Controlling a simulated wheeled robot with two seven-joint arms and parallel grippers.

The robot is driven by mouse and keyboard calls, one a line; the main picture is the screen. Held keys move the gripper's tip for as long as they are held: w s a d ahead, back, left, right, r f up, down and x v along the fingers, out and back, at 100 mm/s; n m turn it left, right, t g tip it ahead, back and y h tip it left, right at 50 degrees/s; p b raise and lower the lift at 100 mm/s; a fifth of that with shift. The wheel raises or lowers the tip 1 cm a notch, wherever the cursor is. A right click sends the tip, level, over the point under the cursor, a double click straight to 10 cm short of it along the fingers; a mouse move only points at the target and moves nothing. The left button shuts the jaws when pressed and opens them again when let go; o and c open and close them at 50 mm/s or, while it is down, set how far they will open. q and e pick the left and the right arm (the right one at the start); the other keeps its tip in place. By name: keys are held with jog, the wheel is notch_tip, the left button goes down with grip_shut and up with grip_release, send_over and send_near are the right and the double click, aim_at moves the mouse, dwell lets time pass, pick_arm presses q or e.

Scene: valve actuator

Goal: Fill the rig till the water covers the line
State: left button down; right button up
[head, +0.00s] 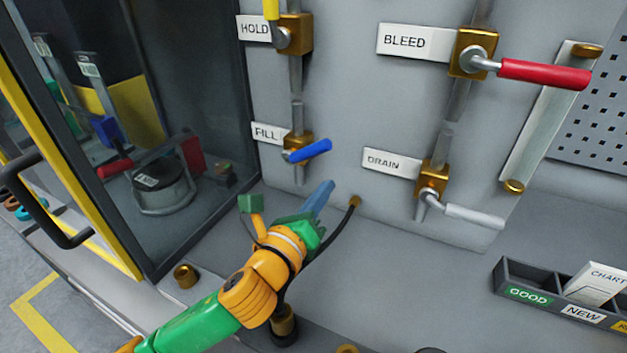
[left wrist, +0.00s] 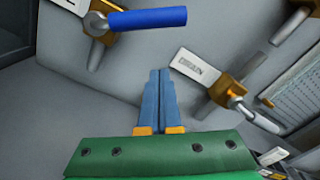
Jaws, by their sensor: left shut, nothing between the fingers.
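The FILL valve has a blue handle (head: 310,151) pointing right and slightly up from its brass body; the handle also shows in the left wrist view (left wrist: 148,18). My left gripper (head: 328,187) is shut and empty, a little below the blue handle and apart from it; its blue fingers are together in the left wrist view (left wrist: 159,75). A tall tube-like gauge with brass ends (head: 545,125) is on the panel at right; I cannot make out a water level or line on it. My right gripper is out of view.
The HOLD valve's yellow handle (head: 271,9) points up. The BLEED valve's red handle (head: 545,74) and the DRAIN valve's pale handle (head: 474,215) point right. A glass-fronted cabinet (head: 215,100) stands at left. A divided tray (head: 515,268) with cards lies at lower right.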

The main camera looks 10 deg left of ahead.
aim_at(303, 153)
pick_arm(q)
jog(key=a+r+p, duration=0.1)
jog(key=w+a+r+p, duration=0.1)
jog(key=r, duration=0.1)
jog(key=shift+w+r, duration=0.2)
